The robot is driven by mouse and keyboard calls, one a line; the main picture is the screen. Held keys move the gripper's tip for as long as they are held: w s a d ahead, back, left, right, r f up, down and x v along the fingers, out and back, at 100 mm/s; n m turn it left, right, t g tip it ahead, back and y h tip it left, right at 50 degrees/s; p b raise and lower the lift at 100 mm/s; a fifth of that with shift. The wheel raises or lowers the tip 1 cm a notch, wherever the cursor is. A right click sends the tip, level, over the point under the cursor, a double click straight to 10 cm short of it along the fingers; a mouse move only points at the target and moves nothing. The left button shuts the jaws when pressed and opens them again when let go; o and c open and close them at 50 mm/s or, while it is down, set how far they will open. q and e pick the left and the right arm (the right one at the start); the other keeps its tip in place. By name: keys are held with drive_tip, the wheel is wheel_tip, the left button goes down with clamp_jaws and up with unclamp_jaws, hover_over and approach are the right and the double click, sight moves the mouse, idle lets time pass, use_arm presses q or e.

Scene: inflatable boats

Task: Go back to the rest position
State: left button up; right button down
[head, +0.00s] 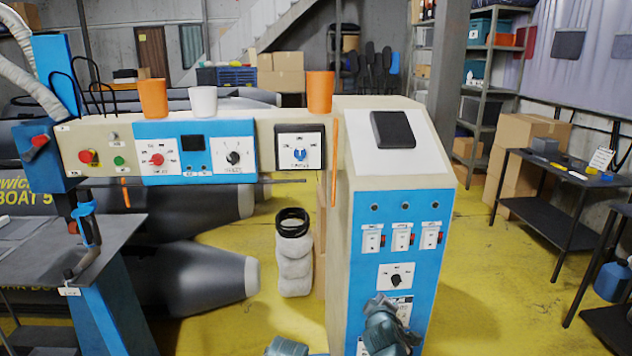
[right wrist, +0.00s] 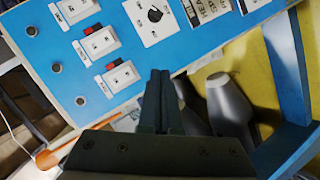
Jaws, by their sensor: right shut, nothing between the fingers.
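My right gripper (head: 381,306) is low in the head view, in front of the blue front panel (head: 372,262) of the control cabinet. In the right wrist view its two dark fingers (right wrist: 158,84) are together with nothing between them. They point toward the blue panel, just below a dark knob (right wrist: 155,14) on a white plate; I cannot tell whether they touch it. My left gripper is not in view; a teal arm part of mine shows at the bottom edge of the head view.
White switches (head: 402,236) sit above the knob on the cabinet. A control beam (head: 265,135) runs left, with orange and white cups on top. A dark workbench (head: 75,245) stands left, a black table (head: 562,180) right. Yellow floor (head: 490,290) is open right of the cabinet.

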drive_tip(key=s+a+f+m+g+p, duration=0.1)
drive_tip(key=s+a+f+m+g, duration=0.1)
drive_tip(key=s+a+g, duration=0.2)
drive_tip(key=s+a+f+m+g+y+p, duration=0.1)
drive_tip(key=s+a+f+m+g+p, duration=0.1)
drive_tip(key=s, duration=0.9)
drive_tip(key=s+a+f+m+g+p, duration=0.2)
drive_tip(key=s+a+f+g, duration=0.1)
drive_tip(key=s+a+g, duration=0.4)
drive_tip(key=shift+s+f+y, duration=0.2)
drive_tip(key=shift+s+y, duration=0.1)
drive_tip(key=shift+s, duration=0.45)
